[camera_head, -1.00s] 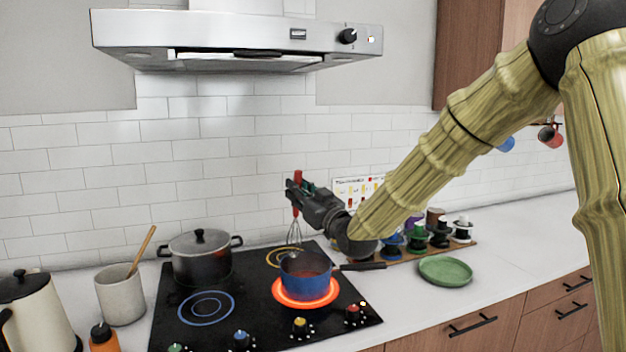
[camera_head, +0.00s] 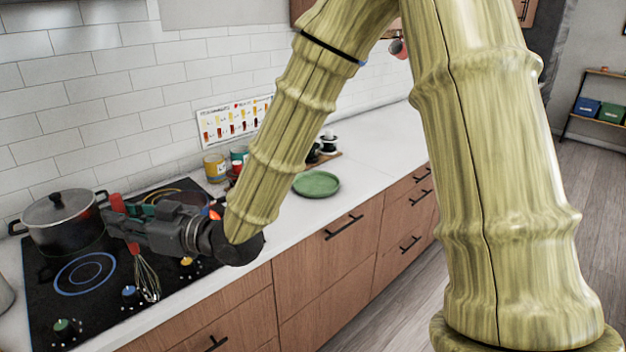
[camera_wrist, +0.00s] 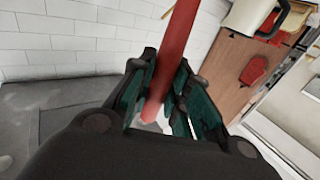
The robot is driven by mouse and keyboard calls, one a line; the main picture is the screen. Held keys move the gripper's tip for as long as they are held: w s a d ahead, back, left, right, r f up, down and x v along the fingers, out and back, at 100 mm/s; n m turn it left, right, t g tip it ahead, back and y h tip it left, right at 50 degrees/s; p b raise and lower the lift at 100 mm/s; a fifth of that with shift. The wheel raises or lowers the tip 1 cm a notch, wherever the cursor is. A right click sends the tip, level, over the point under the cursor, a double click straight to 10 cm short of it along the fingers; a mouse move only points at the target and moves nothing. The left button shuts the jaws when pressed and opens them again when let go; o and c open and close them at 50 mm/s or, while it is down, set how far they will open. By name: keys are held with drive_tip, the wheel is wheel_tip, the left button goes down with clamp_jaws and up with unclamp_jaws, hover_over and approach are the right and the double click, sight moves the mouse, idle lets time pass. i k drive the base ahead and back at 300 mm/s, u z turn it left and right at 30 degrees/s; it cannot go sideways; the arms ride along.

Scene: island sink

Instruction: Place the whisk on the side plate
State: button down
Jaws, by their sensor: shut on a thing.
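My gripper (camera_head: 122,220) is shut on the red handle of the whisk (camera_head: 147,279). The whisk hangs handle up, its wire head pointing down over the front edge of the cooktop. In the wrist view the red handle (camera_wrist: 174,60) stands between the green-padded fingers (camera_wrist: 165,97). The green side plate (camera_head: 317,184) lies on the white counter, right of the cooktop and behind my forearm. It looks empty. My gripper is well to the left of the plate.
A lidded black pot (camera_head: 62,222) stands on the black cooktop (camera_head: 45,290) at the left. The blue saucepan is hidden behind my arm. Several jars (camera_head: 216,168) stand at the wall, left of the plate. The counter (camera_head: 368,160) right of the plate is clear.

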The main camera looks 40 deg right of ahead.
sight(316, 185)
drive_tip(key=z, duration=3.1)
drive_tip(key=k, duration=1)
drive_tip(key=u, duration=1.55)
drive_tip(key=i, duration=1.65)
